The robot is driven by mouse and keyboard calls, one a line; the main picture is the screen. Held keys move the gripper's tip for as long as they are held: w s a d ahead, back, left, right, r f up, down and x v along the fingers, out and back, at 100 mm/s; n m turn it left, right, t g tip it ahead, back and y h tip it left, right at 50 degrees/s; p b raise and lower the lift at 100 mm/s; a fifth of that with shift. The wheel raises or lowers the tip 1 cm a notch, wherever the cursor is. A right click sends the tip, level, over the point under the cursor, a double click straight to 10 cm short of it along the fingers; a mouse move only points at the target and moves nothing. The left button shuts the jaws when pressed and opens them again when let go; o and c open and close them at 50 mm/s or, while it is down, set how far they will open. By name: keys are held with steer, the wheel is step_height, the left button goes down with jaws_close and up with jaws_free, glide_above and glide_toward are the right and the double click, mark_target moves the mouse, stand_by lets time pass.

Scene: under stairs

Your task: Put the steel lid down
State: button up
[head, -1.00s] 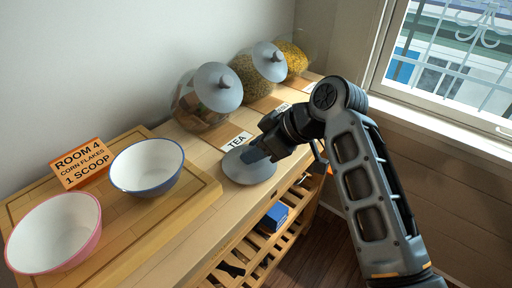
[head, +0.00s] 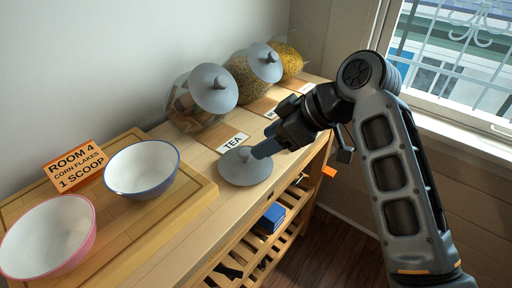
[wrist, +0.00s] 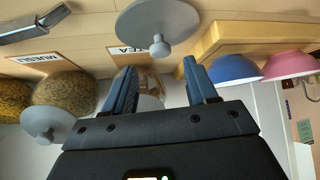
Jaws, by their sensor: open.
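The grey steel lid (head: 245,170) lies knob up on the wooden counter, in front of the TEA card (head: 233,143). It also shows in the wrist view (wrist: 150,22), with its knob pointing towards the jaws. My gripper (head: 268,146) is just right of the knob in the head view. In the wrist view my gripper (wrist: 158,65) has its two blue fingers spread with nothing between them, and the knob sits just beyond the fingertips, apart from them.
A jar (head: 183,107) with a grey lid (head: 214,90) stands behind the card, with more jars towards the window. A board (head: 200,190) at left holds a blue-rimmed bowl (head: 141,168), a pink bowl (head: 48,236) and an orange sign (head: 75,166). A slatted shelf is below.

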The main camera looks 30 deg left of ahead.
steer(key=v, duration=0.6)
steer(key=shift+d+r, duration=0.1)
steer(key=s+d+f+m+t+y, duration=0.1)
steer(key=s+d+f+m+t, duration=0.2)
steer(key=f, duration=0.6)
steer(key=s+d+f+m+t+y, duration=0.1)
steer(key=d+f+m+t, duration=0.1)
steer(key=d+f+m, duration=0.35)
steer(key=s+d+f+m+t+h, duration=0.3)
steer(key=s+d+f+m+t, duration=0.35)
steer(key=s+d+f, duration=0.35)
steer(key=s+d+r+m+t+h, duration=0.25)
steer(key=s+d+m+h, duration=0.2)
steer(key=s+d, duration=0.9)
steer(key=s+d+r+t+h, duration=0.2)
steer(key=s+d+r+h, duration=0.1)
steer(key=s+d+r, duration=0.4)
steer(key=s+r, duration=0.3)
steer(key=shift+s+d+r, duration=0.2)
steer(key=shift+s+r, duration=0.2)
